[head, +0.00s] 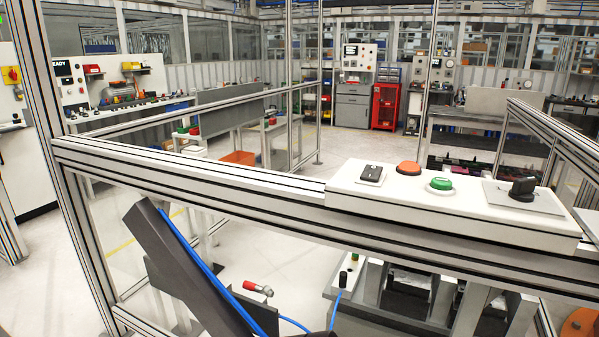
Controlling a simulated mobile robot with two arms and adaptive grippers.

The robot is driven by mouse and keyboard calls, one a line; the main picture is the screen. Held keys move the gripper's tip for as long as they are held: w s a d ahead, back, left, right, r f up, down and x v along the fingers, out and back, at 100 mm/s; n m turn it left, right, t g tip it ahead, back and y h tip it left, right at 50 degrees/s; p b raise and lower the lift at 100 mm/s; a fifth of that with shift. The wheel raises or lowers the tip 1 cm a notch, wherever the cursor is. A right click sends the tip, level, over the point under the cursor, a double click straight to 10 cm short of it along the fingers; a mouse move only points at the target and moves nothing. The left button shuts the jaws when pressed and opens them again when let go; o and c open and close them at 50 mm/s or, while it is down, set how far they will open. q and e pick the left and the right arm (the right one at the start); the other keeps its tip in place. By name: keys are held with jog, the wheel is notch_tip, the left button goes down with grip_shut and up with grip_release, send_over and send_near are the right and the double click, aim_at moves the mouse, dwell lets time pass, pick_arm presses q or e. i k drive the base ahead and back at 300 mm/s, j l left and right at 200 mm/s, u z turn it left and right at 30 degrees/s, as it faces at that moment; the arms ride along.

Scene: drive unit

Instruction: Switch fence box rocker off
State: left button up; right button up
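The white fence box (455,210) sits on top of the aluminium fence rail in the right half of the head view. I cannot tell from this distance which way the rocker is tipped. To its right are an orange button (408,168), a green button (440,184) and a black rotary knob (523,188) on a grey plate. Neither of my grippers shows in the view, and nothing covers the rocker.
The aluminium fence rail (200,181) runs across the view below the box. Beneath it are a dark slanted beam (185,265) with a blue hose and a red-tipped fitting (258,288). Space above the box is clear. Benches and a red cabinet (385,106) stand far behind.

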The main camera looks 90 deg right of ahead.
aim_at(372, 173)
jog(key=z, duration=3.15)
jog(key=k, duration=0.5)
